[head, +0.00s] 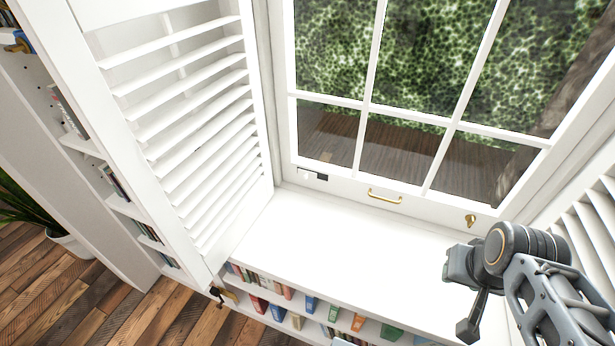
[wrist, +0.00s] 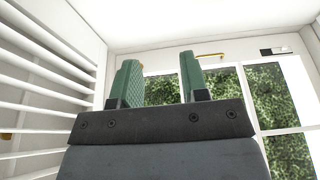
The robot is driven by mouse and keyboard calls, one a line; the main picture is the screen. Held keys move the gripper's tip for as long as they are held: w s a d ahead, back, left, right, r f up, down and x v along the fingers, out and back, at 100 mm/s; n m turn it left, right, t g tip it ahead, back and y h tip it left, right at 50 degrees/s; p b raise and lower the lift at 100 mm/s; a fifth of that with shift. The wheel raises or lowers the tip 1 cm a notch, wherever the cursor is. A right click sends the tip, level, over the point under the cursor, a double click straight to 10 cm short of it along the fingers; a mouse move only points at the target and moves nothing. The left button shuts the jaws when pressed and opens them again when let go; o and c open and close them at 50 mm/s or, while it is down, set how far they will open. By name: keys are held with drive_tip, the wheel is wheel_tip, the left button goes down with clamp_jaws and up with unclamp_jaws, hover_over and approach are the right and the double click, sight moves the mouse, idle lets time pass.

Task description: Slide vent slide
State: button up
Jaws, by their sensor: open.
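The vent slide (head: 307,173) is a small white piece beside a short dark slot, low on the left of the window's bottom rail. It also shows in the wrist view (wrist: 267,52), at the upper right. My gripper (head: 458,263) is at the right, over the white sill and well apart from the vent slide. In the wrist view its two green fingers (wrist: 160,80) stand apart with nothing between them. The head view shows the fingers only small and partly hidden by the wrist.
A brass handle (head: 385,196) and a brass latch (head: 470,220) sit on the window's rail. Louvred shutters stand at the left (head: 190,120) and right (head: 590,225). The sill (head: 330,235) is bare. Bookshelves run below it.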

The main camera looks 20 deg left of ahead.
drive_tip(key=shift+o, duration=0.3)
drive_tip(key=w+a+f+n+t+b, duration=0.3)
drive_tip(key=w+a+f+n+b, duration=0.1)
drive_tip(key=w+f+b, duration=0.3)
drive_tip(key=w+b, duration=0.2)
drive_tip(key=w, duration=0.2)
drive_tip(key=shift+a+n+t+y, duration=0.3)
drive_tip(key=shift+n+t+y, duration=0.1)
drive_tip(key=n+t+y+b, duration=0.8)
drive_tip(key=n+y+b, duration=0.5)
drive_tip(key=n+b, duration=0.75)
approach(306, 178)
drive_tip(key=shift+m, duration=0.65)
drive_tip(key=b+x, duration=0.2)
drive_tip(key=x, duration=0.6)
drive_tip(key=shift+f+b, duration=0.15)
drive_tip(key=shift+b, duration=0.2)
drive_tip(key=shift+w+a, duration=0.35)
clamp_jaws()
